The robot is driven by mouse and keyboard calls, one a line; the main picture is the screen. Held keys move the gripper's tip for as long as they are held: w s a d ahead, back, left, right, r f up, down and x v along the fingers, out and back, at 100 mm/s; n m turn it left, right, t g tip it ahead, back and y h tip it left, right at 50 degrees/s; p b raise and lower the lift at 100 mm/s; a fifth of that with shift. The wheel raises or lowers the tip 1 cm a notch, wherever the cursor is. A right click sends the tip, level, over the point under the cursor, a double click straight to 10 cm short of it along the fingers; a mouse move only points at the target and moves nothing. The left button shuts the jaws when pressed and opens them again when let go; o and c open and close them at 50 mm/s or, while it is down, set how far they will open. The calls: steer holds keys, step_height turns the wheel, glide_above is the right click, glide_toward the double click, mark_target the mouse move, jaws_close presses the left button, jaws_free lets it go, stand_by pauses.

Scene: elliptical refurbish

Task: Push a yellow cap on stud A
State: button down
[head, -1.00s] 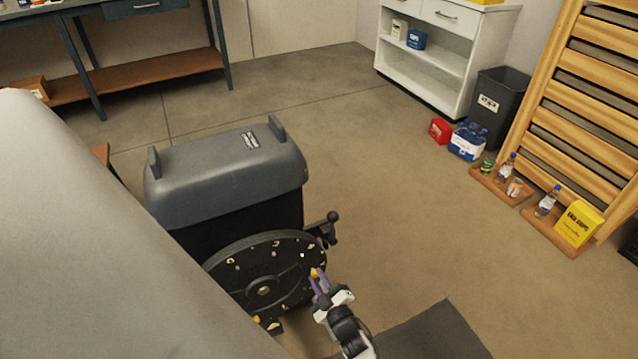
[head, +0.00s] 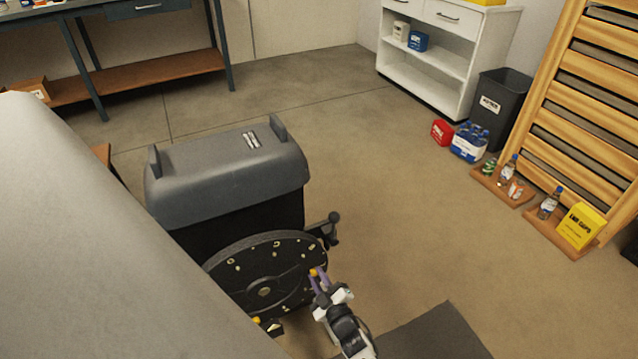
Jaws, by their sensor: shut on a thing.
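My gripper (head: 317,280) is shut on a small yellow cap (head: 314,271) held at its fingertips. It is at the right edge of the black round disc (head: 240,268) of the grey elliptical machine (head: 225,180). The cap looks close to the disc's rim; I cannot tell whether it touches a stud. Several small pale yellow marks or studs sit around the disc face, too small to read, so I cannot tell which is stud A. Another yellow piece (head: 257,321) shows at the disc's lower edge.
A crank arm with a dark knob (head: 333,217) sticks out right of the disc. A dark mat (head: 430,335) lies at the lower right. A yellow box (head: 578,226) and bottles stand by the wooden rack (head: 570,110). The floor between is clear.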

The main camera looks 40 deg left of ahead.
steer(key=shift+a, duration=0.2)
steer(key=c, duration=1.3)
jaws_free()
steer(key=shift+o, duration=0.2)
steer(key=shift+d, duration=0.1)
